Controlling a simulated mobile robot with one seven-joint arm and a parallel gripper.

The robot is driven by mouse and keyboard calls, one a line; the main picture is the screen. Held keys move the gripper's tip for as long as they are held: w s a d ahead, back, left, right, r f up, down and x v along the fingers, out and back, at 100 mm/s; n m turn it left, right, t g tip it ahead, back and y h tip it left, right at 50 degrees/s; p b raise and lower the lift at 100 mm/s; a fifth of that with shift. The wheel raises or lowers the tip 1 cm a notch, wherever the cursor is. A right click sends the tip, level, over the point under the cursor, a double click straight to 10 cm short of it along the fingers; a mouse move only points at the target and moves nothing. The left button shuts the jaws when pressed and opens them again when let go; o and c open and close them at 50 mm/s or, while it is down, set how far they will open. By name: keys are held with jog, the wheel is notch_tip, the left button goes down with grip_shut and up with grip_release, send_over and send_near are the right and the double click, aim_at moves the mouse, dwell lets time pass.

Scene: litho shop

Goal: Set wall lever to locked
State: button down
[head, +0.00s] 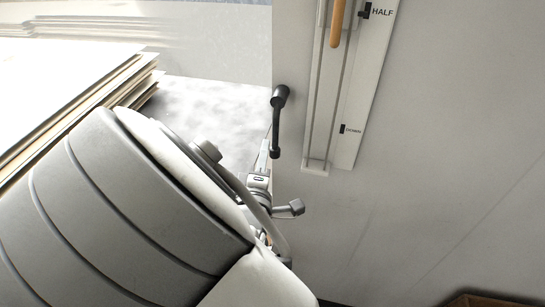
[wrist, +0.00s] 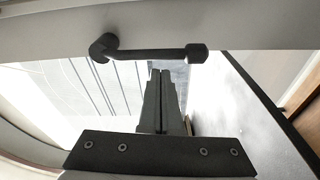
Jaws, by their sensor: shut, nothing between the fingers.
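A black wall lever (head: 276,125) sticks out from the edge of the pale wall in the head view, with a round hub at its top and the handle pointing down. In the wrist view the lever (wrist: 150,54) lies across the upper picture, hub at left and knobbed end at right. My gripper (wrist: 160,73) is shut and empty, its fingertips pointing at the middle of the handle; I cannot tell whether they touch it. In the head view my gripper (head: 265,147) is just left of the handle's lower end, partly hidden by my arm. No locked marking is readable.
Right of the lever, a white rail panel (head: 318,130) carries an orange-tan handle (head: 337,22) and a scale plate (head: 362,95) with a HALF mark. Stacked sheets (head: 80,85) lie at the left. A brown box edge (head: 490,299) shows at the lower right. The wall right of the panel is clear.

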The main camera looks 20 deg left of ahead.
jog(key=p+v, duration=0.4)
jog(key=v, duration=1)
